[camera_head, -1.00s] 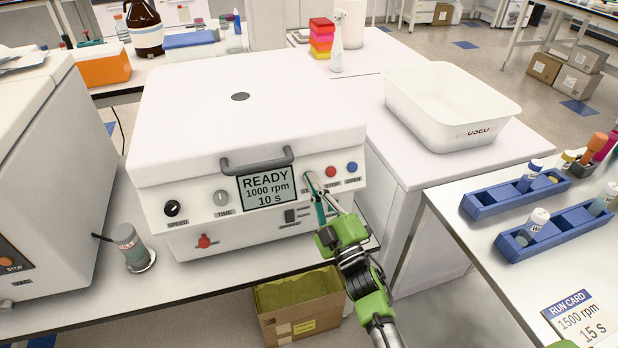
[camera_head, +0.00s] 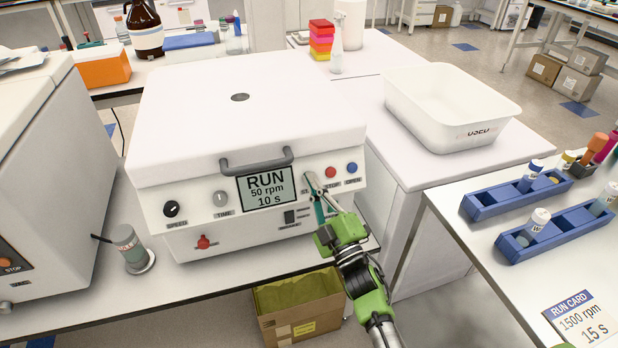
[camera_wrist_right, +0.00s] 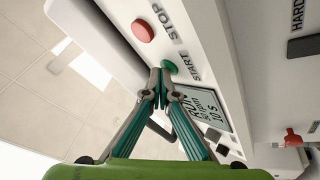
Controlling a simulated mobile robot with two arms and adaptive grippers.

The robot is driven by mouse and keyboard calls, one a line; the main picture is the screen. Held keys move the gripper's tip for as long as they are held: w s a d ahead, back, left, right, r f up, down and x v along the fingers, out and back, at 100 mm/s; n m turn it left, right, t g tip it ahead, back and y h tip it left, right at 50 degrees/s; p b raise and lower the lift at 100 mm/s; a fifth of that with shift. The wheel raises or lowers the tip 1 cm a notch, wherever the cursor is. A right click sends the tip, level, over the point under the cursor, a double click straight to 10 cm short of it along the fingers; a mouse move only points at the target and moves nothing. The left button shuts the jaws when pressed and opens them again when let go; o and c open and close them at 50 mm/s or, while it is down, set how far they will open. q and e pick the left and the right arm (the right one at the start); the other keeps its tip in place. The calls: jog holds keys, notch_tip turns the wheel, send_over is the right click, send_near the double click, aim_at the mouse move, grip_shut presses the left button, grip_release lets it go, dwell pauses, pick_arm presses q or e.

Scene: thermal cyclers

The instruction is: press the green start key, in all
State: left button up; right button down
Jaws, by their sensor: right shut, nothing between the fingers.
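The white centrifuge-like machine (camera_head: 240,120) stands on the bench with its lid down. Its display (camera_head: 267,189) reads RUN, 50 rpm, 10 s. My left gripper is not in view.
A red stop key (camera_head: 330,172) and a blue open key (camera_head: 352,167) sit right of the fingertips. A speed knob (camera_head: 172,208) and time knob (camera_head: 221,198) are to the left. A run card (camera_head: 578,318) reads 1500 rpm, 15 s.

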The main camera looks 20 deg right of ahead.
dwell(0.3)
jog(key=shift+s+r+p, duration=0.25)
jog(key=shift+s+p, duration=0.4)
jog(key=shift+s, duration=0.1)
jog(key=s+p, duration=0.1)
jog(key=s+r+p, duration=0.1)
jog(key=s, duration=0.1)
jog(key=s+r+p, duration=0.1)
jog(key=shift+s+r, duration=0.1)
jog(key=shift+s, duration=0.15)
dwell(0.6)
